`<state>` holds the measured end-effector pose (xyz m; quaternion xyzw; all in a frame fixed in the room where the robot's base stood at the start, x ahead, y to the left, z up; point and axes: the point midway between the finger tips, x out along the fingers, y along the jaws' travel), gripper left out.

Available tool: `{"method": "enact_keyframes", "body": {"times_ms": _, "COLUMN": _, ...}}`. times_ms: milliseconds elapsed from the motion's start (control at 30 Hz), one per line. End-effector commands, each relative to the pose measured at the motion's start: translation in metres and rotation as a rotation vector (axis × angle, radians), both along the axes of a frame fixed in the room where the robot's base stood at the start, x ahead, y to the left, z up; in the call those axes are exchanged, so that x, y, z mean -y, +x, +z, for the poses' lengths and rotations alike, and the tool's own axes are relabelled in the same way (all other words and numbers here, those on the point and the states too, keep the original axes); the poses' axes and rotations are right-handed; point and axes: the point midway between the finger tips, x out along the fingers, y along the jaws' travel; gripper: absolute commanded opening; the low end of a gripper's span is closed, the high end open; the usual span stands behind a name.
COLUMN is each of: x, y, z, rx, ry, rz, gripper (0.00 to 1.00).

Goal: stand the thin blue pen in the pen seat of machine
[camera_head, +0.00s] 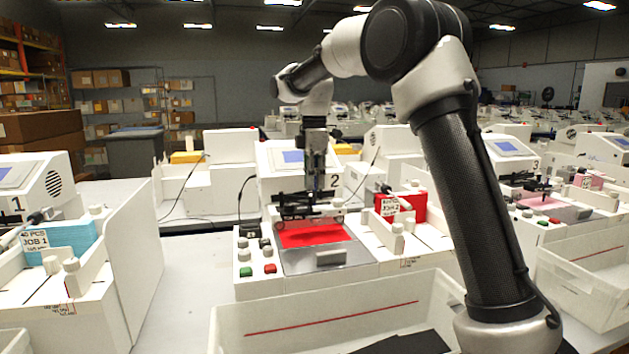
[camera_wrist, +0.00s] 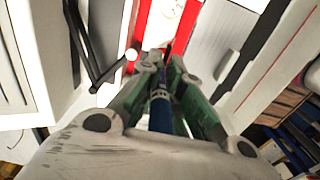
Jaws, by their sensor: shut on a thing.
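My gripper (camera_head: 316,168) hangs pointing down over the machine marked 2 (camera_head: 285,160) in the head view. In the wrist view my gripper (camera_wrist: 163,62) has its green-sided fingers shut on the thin blue pen (camera_wrist: 160,108). The pen's dark tip reaches out past the fingertips toward the machine's bed. The red card (camera_head: 312,233) lies on that bed below my gripper; it also shows in the wrist view (camera_wrist: 187,22). The dark carriage (camera_head: 300,206) crosses above the card. I cannot make out the pen seat, or whether the pen touches it.
A red card stack marked JOB 2 (camera_head: 405,206) stands right of the bed. Green and red buttons (camera_head: 258,269) are at its front left. A white bin (camera_head: 330,318) stands in front. Machine 1 (camera_head: 30,190) is at left, machine 3 (camera_head: 510,150) at right.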

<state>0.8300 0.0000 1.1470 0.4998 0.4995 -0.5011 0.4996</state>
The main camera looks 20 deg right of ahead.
Motion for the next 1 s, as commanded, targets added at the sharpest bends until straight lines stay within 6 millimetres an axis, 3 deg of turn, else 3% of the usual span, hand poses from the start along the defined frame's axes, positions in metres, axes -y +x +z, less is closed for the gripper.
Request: {"method": "enact_keyframes", "body": {"times_ms": 1000, "x": 0.0, "y": 0.0, "z": -0.021, "rx": -0.001, "ry": 0.0, "rz": 0.0, "gripper": 0.0}}
